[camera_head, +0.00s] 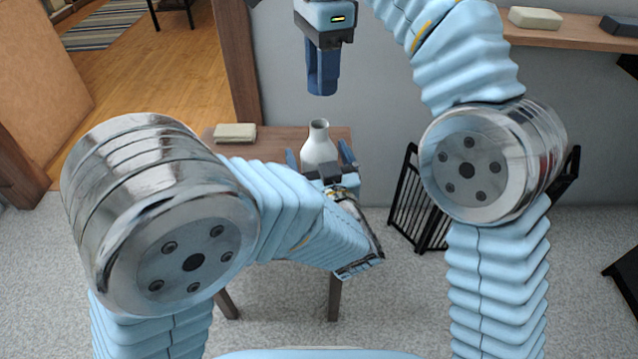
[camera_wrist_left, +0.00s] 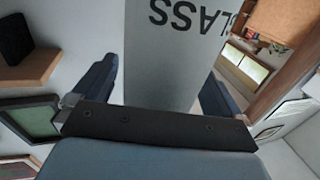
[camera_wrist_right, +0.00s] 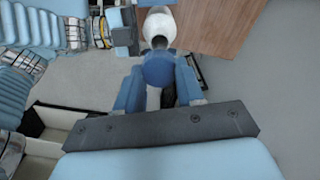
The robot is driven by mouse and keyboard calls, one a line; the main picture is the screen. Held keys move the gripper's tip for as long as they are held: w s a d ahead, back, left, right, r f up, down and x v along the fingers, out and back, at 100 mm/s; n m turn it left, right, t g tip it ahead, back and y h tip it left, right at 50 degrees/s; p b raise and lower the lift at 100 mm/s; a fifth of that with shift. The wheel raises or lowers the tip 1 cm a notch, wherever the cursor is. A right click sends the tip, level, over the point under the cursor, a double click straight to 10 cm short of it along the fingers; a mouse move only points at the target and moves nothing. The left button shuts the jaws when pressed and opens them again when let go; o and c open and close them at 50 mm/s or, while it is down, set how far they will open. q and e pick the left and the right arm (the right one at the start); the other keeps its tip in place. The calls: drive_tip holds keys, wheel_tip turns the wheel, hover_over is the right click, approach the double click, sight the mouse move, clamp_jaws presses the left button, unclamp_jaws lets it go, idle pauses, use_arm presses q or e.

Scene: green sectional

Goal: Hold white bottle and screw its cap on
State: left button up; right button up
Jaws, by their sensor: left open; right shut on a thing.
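The white bottle (camera_head: 318,148) stands upright on a small wooden table, its narrow neck open at the top. In the left wrist view the bottle (camera_wrist_left: 176,60) bears dark lettering and stands between my open left fingers, with gaps on both sides. My left gripper (camera_head: 320,157) reaches around it from the near side. My right gripper (camera_head: 322,93) points down above the bottle. Its fingers are shut on a small blue piece, seemingly the cap (camera_wrist_right: 157,68), apart from the bottle's mouth.
The small table (camera_head: 270,140) also bears a beige block (camera_head: 235,131) at its left. A black rack (camera_head: 415,205) stands on the floor to the right. A wall shelf (camera_head: 560,38) holds a pale box (camera_head: 535,18) and a dark one. The wall is close behind the table.

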sight(321, 123)
use_arm(q)
drive_tip(key=c, duration=1.5)
use_arm(e)
drive_tip(key=shift+f, duration=2.5)
drive_tip(key=shift+f, duration=0.9)
drive_tip(key=shift+f, duration=0.5)
